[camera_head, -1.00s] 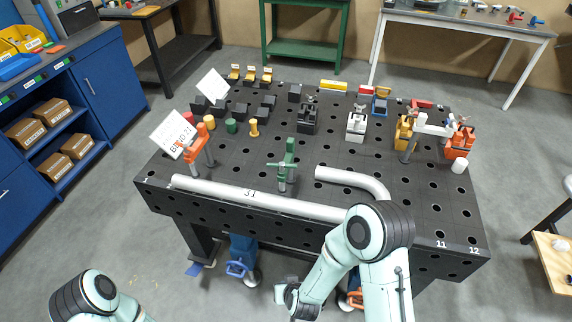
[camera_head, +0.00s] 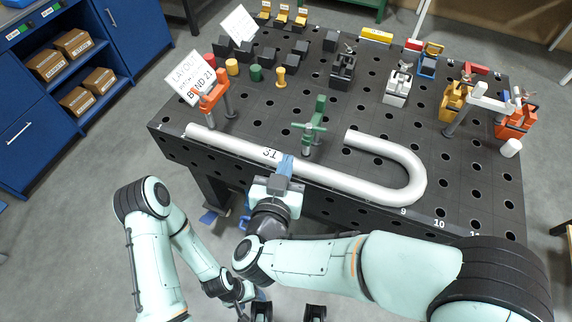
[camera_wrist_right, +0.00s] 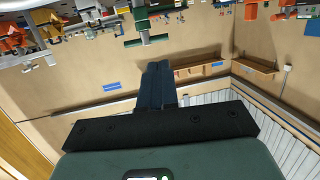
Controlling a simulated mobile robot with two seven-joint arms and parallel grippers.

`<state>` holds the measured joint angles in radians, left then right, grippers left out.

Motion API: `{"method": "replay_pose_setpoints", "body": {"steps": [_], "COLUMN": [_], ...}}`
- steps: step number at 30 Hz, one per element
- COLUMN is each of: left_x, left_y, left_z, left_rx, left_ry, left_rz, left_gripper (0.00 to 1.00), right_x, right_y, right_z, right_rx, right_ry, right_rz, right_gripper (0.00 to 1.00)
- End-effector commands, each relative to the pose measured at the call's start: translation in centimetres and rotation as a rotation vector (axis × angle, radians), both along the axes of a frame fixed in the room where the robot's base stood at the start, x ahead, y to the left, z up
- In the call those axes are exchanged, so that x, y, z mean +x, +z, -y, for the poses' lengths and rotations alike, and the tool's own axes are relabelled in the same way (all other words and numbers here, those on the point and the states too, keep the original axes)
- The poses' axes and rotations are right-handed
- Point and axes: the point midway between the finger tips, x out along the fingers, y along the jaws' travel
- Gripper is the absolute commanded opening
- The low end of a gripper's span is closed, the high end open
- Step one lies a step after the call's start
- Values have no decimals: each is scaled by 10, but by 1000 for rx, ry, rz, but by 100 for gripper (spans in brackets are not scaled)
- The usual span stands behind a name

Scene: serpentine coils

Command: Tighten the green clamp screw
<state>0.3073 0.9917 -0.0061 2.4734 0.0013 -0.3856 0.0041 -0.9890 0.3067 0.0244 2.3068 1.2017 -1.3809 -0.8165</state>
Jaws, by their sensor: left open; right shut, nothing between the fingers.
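The green clamp (camera_head: 318,112) stands on the black perforated table (camera_head: 235,103) behind the bent white pipe (camera_head: 345,182). Its screw (camera_head: 308,127) has a crossbar handle and points down beside the pipe. My right gripper (camera_head: 286,160) is shut and empty at the pipe's straight run, just left and in front of the clamp. I cannot tell whether it touches the pipe. In the right wrist view its blue fingers (camera_wrist_right: 157,68) are together, and the green clamp (camera_wrist_right: 141,18) shows beyond them. My left gripper (camera_head: 289,312) is open and empty, low in front of the table.
An orange clamp (camera_head: 211,98) stands at the pipe's left end. A yellow clamp (camera_head: 455,100) and another orange clamp (camera_head: 516,120) stand at the right. Black blocks and a white toggle clamp (camera_head: 397,85) stand farther back. A white sign (camera_head: 190,78) is at the left.

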Motion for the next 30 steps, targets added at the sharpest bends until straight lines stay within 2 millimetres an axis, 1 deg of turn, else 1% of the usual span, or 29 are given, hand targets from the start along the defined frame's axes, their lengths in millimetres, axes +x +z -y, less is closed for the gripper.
{"method": "replay_pose_setpoints", "body": {"steps": [1, 6, 9, 13, 16, 19, 30], "left_x": [1, 3, 4, 6, 7, 7, 7], "left_y": [2, 6, 8, 11, 12, 13, 13], "left_z": [0, 0, 0, 0, 0, 0, 0], "left_rx": [0, 0, 0, 0, -1, -1, -1], "left_ry": [0, 0, 0, 0, 0, 0, 0], "left_rz": [1, 3, 6, 7, 8, 8, 8], "left_gripper": [68, 68, 68, 68, 68, 68, 68], "right_x": [12, 48, 66, 84, 93, 97, 98], "right_y": [-2, -9, -13, -17, -18, -20, -20], "right_z": [3, 7, 10, 12, 13, 14, 14], "right_rx": [-2, -2, -1, -1, -1, -1, 0], "right_ry": [-5, -3, -2, -1, 0, 1, 2], "right_rz": [-1, 0, 0, 0, 0, -1, -1], "right_gripper": [0, 0, 0, 0, 0, 0, 0]}}
